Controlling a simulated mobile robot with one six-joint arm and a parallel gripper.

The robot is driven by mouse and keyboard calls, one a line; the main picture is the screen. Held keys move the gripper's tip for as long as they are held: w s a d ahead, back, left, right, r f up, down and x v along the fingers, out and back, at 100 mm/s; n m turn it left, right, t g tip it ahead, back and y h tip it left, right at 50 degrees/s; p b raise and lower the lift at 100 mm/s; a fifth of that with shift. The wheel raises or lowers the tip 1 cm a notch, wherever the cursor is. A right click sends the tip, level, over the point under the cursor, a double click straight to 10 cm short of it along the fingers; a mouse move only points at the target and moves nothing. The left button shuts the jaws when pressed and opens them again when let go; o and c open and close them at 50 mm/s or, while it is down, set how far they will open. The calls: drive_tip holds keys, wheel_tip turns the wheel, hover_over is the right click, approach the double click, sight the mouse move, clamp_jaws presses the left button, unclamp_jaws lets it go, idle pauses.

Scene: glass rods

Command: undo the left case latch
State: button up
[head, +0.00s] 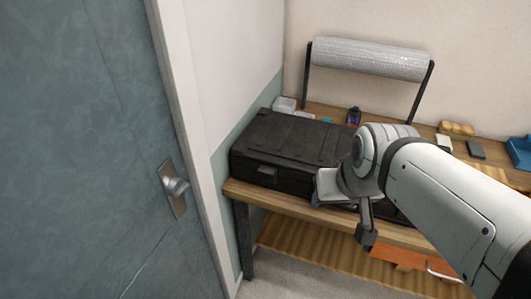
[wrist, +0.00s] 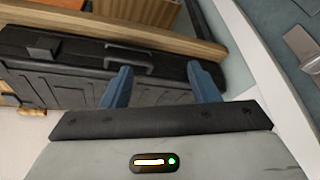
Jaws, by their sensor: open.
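The black case (head: 290,135) lies closed on the wooden bench. Its left latch (head: 268,172) shows as a small dark block on the front face, near the left end. I cannot tell from its shape whether it is fastened. In the wrist view, the case (wrist: 70,85) lies across the upper part, turned round, with its handle (wrist: 130,60) and the other latch (wrist: 42,48) visible. The left latch is not clear there; the right finger may hide it. My gripper (wrist: 158,68) is open and empty, its blue fingers apart before the case. In the head view it is right of the left latch.
A door (head: 90,160) with a knob stands close on the left, beside a white frame. The wooden bench (head: 250,194) has a roll of bubble wrap (head: 370,58) at the back and small items (head: 457,129) to the right. My arm covers the case's right part.

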sight(265, 173)
drive_tip(key=o, duration=0.3)
drive_tip(key=w+a+f+t+y+b, duration=0.1)
drive_tip(key=w+a+f+b, duration=0.1)
drive_tip(key=w+a+b, duration=0.1)
drive_tip(key=w+a+f+t+y+b, duration=0.1)
drive_tip(key=w+a+f+t+b, duration=0.1)
drive_tip(key=w+a, duration=0.1)
drive_tip(key=w+a+f+n+t+y+b, duration=0.1)
drive_tip(key=w+a+b, duration=0.2)
drive_tip(key=w+a, duration=0.1)
drive_tip(key=shift+w+f+t+b, duration=0.3)
drive_tip(key=shift+w+f+b, duration=0.05)
drive_tip(key=shift+w+f, duration=0.05)
drive_tip(key=shift+o, duration=0.2)
drive_tip(key=w+a+f+t+b, duration=0.3)
drive_tip(key=w+a+t+b, duration=0.25)
drive_tip(key=w+b, duration=0.2)
wheel_tip(265, 173, down, 10)
drive_tip(key=s+a+m+t+h+b, duration=0.1)
drive_tip(key=m+t+h+b, duration=0.1)
drive_tip(key=m+h+b, duration=0.7)
drive_tip(key=w+n+b, duration=0.1)
drive_tip(key=w, duration=0.1)
drive_tip(key=w+d+n+b, duration=0.1)
drive_tip(key=w+b, duration=0.1)
drive_tip(key=w+d+n+h+b, duration=0.1)
drive_tip(key=w, duration=0.1)
drive_tip(key=shift+w+d+b, duration=0.1)
drive_tip(key=shift+w+b, duration=0.25)
drive_tip(key=shift+w, duration=0.05)
